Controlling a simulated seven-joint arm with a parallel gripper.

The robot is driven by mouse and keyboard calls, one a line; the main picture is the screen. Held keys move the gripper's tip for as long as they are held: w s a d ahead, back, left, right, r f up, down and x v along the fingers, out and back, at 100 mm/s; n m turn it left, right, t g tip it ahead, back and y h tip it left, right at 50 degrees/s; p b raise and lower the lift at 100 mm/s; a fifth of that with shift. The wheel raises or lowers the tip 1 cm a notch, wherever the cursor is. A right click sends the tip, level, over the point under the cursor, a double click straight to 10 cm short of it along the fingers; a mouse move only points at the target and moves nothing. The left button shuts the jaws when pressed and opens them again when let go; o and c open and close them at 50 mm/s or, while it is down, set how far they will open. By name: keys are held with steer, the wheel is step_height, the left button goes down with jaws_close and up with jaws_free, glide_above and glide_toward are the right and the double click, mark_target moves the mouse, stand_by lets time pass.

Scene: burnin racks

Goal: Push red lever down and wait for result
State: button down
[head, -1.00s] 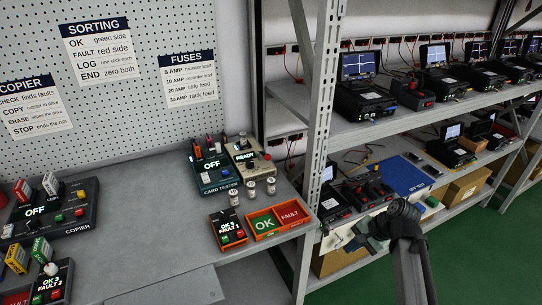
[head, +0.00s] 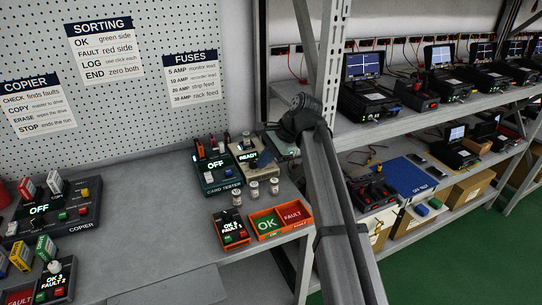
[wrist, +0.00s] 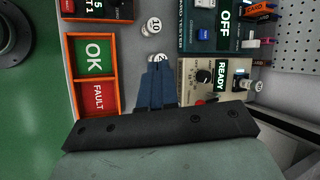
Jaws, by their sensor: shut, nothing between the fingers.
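My gripper (head: 264,160) is over the right side of the beige tester (head: 246,152), whose display reads READY. In the wrist view my gripper's blue fingers (wrist: 158,66) are together and empty, beside the beige tester (wrist: 215,82), with its black knob (wrist: 204,75). The fingers hide part of the tester in the head view.
White-capped vials (head: 254,188) stand in front of the tester; the fingertips overlap one in the wrist view. The card tester (head: 217,168), showing OFF, is to the left. The orange OK/FAULT tray (head: 283,219) is nearer the bench edge. A shelf post (head: 333,60) rises to the right.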

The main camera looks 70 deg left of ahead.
steer(key=w+a+r+m+t+h, duration=0.1)
steer(key=w+a+m+t+h, duration=0.2)
steer(key=w+a, duration=0.6)
steer(key=a+m+t, duration=0.1)
steer(key=a+m, duration=0.1)
steer(key=a, duration=0.1)
steer(key=shift+a+r+m, duration=0.2)
steer(key=shift+r+m, duration=0.1)
steer(key=shift+m, duration=0.1)
steer(key=shift+w+f, duration=0.1)
steer(key=shift+f, duration=0.05)
steer(key=shift+s+a+f, duration=0.1)
steer(key=shift+s+f, duration=0.1)
steer(key=shift+f, duration=1.5)
steer(key=shift+s+f, duration=0.15)
steer(key=shift+f, duration=1.5)
steer(key=shift+f, duration=1.15)
steer(key=w, duration=0.2)
steer(key=w+r, duration=0.1)
steer(key=shift+d, duration=0.4)
